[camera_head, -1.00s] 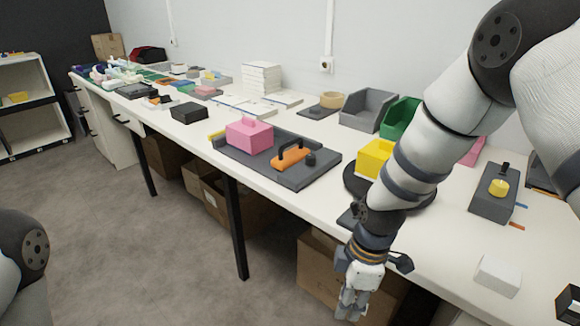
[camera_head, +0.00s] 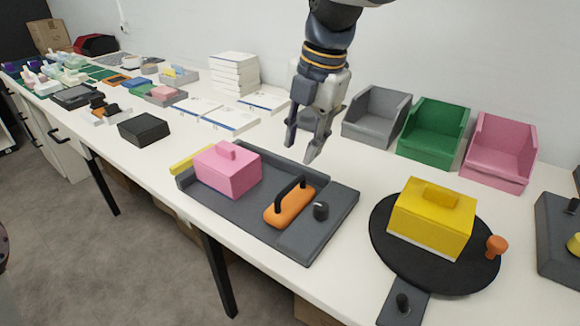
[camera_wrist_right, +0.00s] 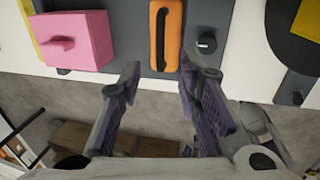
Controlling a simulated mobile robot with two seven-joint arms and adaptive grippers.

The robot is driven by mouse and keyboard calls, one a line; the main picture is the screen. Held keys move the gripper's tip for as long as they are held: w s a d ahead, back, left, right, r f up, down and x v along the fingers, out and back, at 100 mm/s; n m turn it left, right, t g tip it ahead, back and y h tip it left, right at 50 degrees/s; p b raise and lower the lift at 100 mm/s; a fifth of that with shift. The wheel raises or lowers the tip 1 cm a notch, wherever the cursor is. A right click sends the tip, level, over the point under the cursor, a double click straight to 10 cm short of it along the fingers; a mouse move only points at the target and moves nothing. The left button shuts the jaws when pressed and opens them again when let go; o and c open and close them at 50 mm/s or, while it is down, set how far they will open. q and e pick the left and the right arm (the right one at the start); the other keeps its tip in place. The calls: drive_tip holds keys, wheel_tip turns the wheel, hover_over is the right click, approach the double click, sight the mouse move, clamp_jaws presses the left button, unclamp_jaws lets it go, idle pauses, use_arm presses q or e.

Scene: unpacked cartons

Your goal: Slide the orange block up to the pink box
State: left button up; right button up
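The orange block (camera_head: 290,207) with a black arched handle lies on a dark grey tray (camera_head: 329,233). The pink box (camera_head: 227,172) with a small pink grip on its lid sits on the same tray, to the left, with a gap between them. In the right wrist view the orange block (camera_wrist_right: 166,40) and the pink box (camera_wrist_right: 78,42) show at the top. My right gripper (camera_head: 302,148) hangs above and behind the tray, open and empty, its fingers pointing down. In the right wrist view my right gripper (camera_wrist_right: 160,82) is apart from the block. My left gripper is not in view.
A black knob (camera_head: 321,211) stands right of the orange block. A yellow box (camera_head: 432,222) rests on a round black plate (camera_head: 383,232) to the right. Grey (camera_head: 374,125), green (camera_head: 433,140) and pink (camera_head: 497,157) open bins stand behind. White stacks (camera_head: 234,72) stand back left.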

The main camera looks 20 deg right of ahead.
sight(293, 183)
drive_tip(key=f, duration=0.3)
drive_tip(key=w+f, duration=0.1)
drive_tip(key=f, duration=0.2)
drive_tip(key=a+f, duration=0.1)
drive_tip(key=f, duration=0.2)
drive_tip(key=shift+w, duration=0.25)
clamp_jaws()
